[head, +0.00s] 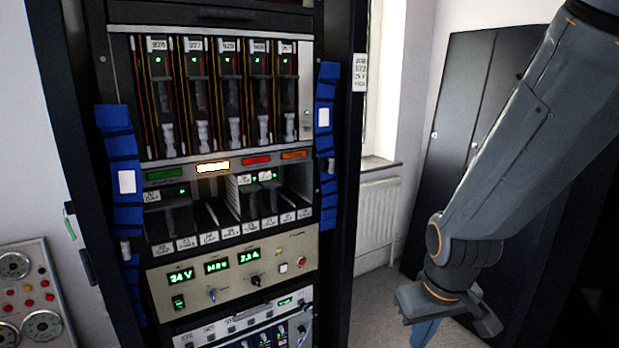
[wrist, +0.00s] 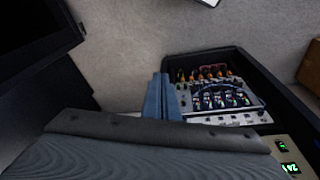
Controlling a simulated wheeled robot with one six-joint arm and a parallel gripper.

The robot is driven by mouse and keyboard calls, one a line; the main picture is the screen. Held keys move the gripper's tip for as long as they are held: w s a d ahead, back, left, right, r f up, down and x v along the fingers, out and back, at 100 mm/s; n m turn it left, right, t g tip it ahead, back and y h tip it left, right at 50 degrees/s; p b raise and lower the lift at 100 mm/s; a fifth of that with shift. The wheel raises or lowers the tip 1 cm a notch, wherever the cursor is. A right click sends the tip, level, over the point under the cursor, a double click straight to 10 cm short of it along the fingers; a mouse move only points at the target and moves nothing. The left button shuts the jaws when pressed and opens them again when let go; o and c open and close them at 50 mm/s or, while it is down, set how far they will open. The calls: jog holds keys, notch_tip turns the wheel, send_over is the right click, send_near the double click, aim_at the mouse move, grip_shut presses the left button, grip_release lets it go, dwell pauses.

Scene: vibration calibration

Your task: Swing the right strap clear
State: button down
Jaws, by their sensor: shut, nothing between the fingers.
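The right strap (head: 327,150) is a blue segmented band hanging upright along the right post of the equipment rack, with a white tag on it. The left strap (head: 122,165) is a matching blue band with a white tag on the left post. My gripper (head: 425,333) is low at the right in the head view, pointing down, to the right of the rack and apart from both straps. Its blue fingers also show in the wrist view (wrist: 163,97), shut together and empty. The fingertips are partly cut off in the head view. Neither strap is clearly visible in the wrist view.
The rack holds upright modules (head: 230,90), a row of labelled slots and a power panel (head: 235,270) with green displays. A gauge panel (head: 32,300) stands at left. A radiator (head: 378,215) and dark cabinets (head: 470,110) are behind. Floor shows between rack and arm.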

jog(key=w+a+r+n+t+p, duration=0.1)
jog(key=w+a+r+n+t, duration=0.3)
jog(key=w, duration=0.3)
jog(key=n+t+y+p, duration=0.3)
jog(key=n+t+y, duration=0.3)
jog(key=n+t, duration=0.65)
send_near(322, 171)
jog(key=s+a+r+n+g, duration=0.1)
jog(key=s+r+n+g, duration=0.15)
jog(key=s, duration=0.45)
jog(key=p+x, duration=0.1)
jog(key=x, duration=0.2)
jog(key=d+p+x, duration=0.1)
jog(key=x, duration=0.3)
jog(key=d+p+x, duration=0.1)
jog(key=p+x, duration=0.1)
jog(key=x, duration=0.2)
jog(key=shift+w+d+f, duration=0.1)
jog(key=shift+w, duration=0.25)
jog(key=shift+w+d+f, duration=0.1)
jog(key=shift+w+d, duration=0.35)
jog(key=shift+d, duration=0.15)
